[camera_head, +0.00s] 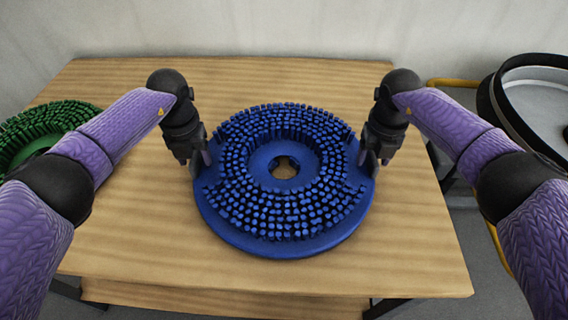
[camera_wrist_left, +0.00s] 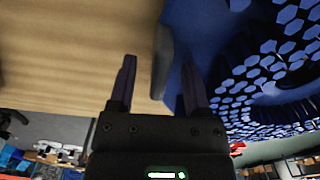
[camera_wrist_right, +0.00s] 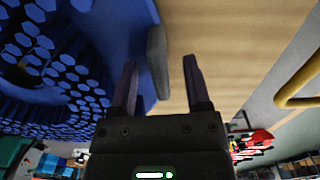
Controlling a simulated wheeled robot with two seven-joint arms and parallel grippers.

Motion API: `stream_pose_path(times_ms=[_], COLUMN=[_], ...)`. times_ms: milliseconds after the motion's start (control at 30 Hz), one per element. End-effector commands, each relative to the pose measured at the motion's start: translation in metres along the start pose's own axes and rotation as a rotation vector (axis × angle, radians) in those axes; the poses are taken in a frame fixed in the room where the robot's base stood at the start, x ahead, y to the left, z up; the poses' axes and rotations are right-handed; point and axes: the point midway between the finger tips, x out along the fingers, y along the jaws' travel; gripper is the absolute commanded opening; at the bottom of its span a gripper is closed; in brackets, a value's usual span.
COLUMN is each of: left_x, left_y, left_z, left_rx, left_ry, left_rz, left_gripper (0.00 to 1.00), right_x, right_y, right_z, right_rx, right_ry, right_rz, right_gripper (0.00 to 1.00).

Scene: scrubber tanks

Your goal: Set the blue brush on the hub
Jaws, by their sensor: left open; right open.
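The blue brush (camera_head: 282,243) lies flat on the wooden table (camera_head: 130,225), bristles up, with a round hole in its middle. My left gripper (camera_head: 197,160) is at its left edge, open. In the left wrist view, a grey tab (camera_wrist_left: 161,62) on the brush's rim stands between the open fingers (camera_wrist_left: 158,90), with gaps visible. My right gripper (camera_head: 374,158) is at the right edge, open. In the right wrist view, another grey tab (camera_wrist_right: 157,62) stands between its fingers (camera_wrist_right: 161,88). I cannot make out the hub in these frames.
A green brush (camera_head: 40,125) lies at the table's left, behind my left arm. A round grey pan with a black rim (camera_head: 500,100) and a yellow tube (camera_head: 450,82) stand right of the table. The table front is clear. A pale wall is behind.

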Motion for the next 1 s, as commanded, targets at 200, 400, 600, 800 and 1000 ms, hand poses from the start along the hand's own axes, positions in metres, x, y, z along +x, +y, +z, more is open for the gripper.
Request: stream_pose_path(times_ms=[200,400,600,800,1000], left_x=[0.0019,0.0017,0.0016,0.0015,0.0014], left_y=[0.0,0.0,0.0,0.0,0.0], left_z=[-0.0001,-0.0001,-0.0001,0.0,0.0], left_rx=[0.001,0.001,0.001,0.001,0.001], left_ry=[0.0,0.0,0.0,0.0,0.0], left_rz=[0.001,0.0,0.0,0.0,0.0], left_gripper=[0.62,0.36,0.0,0.0,0.0], right_x=[0.0019,0.0017,0.0016,0.0015,0.0014], right_y=[-0.0002,-0.0002,-0.0002,-0.0002,-0.0002], right_z=[-0.0001,-0.0001,-0.0001,-0.0001,-0.0001], right_rx=[0.001,0.001,0.001,0.001,0.001], right_ry=[0.0,0.0,0.0,0.0,0.0], right_rz=[0.0,0.0,0.0,0.0,0.0], right_gripper=[0.62,0.36,0.0,0.0,0.0])
